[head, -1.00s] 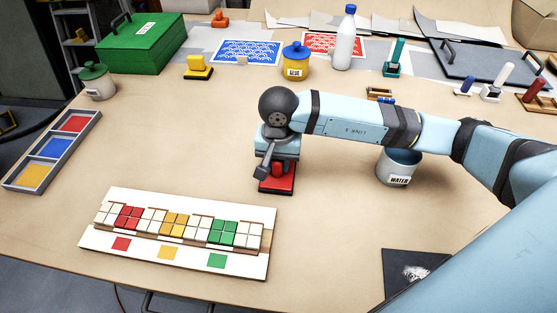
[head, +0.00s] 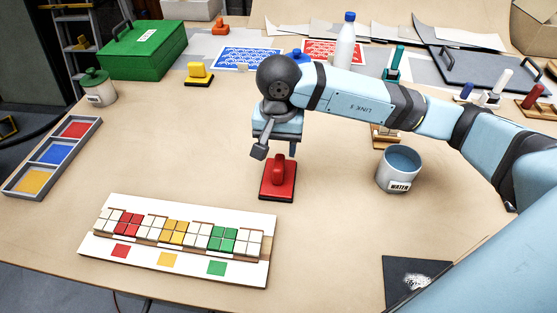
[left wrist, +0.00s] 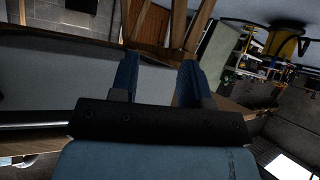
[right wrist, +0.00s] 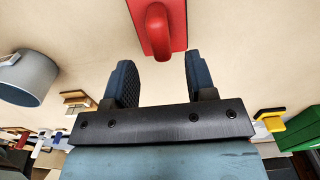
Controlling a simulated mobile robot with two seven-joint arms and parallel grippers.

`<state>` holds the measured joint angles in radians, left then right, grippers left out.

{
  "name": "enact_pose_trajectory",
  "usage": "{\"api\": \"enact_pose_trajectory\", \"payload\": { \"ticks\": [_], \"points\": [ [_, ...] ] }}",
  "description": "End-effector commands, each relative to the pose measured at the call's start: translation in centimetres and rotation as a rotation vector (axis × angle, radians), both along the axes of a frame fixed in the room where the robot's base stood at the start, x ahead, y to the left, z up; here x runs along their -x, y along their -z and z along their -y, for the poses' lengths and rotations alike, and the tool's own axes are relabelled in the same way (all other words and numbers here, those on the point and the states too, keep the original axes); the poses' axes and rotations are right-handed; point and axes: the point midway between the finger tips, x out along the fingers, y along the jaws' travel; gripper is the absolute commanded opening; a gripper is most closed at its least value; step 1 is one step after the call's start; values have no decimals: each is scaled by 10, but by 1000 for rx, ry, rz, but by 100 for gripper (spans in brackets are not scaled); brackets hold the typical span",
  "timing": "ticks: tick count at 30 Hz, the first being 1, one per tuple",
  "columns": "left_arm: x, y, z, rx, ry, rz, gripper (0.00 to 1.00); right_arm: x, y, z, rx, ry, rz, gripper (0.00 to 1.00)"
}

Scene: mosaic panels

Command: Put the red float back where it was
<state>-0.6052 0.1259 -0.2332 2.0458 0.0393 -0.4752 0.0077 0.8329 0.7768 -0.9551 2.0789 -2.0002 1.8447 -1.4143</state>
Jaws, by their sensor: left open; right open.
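The red float (head: 278,188) lies flat on the table, right of the mosaic panel (head: 110,242), with its handle up. My right gripper (head: 276,150) is just above and behind it in the head view. In the right wrist view the right gripper (right wrist: 158,68) is open and empty. The red float (right wrist: 176,12) shows there beyond the fingertips, its handle apart from them. My left gripper (left wrist: 158,78) shows only in the left wrist view, open and empty, away from the table top.
A grey water pot (head: 398,172) stands right of the float, beside a small wooden item (head: 386,136). A yellow float (head: 199,73) and green box (head: 146,48) are at the back left. A tile tray (head: 52,155) lies left. The table around the red float is clear.

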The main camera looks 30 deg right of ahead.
Motion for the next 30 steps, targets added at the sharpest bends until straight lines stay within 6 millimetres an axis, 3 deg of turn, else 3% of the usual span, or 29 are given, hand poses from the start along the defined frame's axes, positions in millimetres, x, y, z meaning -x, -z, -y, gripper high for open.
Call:
{"api": "enact_pose_trajectory", "payload": {
  "ticks": [3, 9, 30],
  "points": [
    [0, 0, 1, 5, -4, -1, 43, 0, -22, 0, 0, -1, 3, 51],
    [-1, -1, 4, 13, -9, 0, 43, 0, -40, 0, 0, 0, 0, 51],
    [-1, -1, 0, -2, 2, 3, 43, 1, -42, 0, 0, -1, -1, 51]
  ]
}}
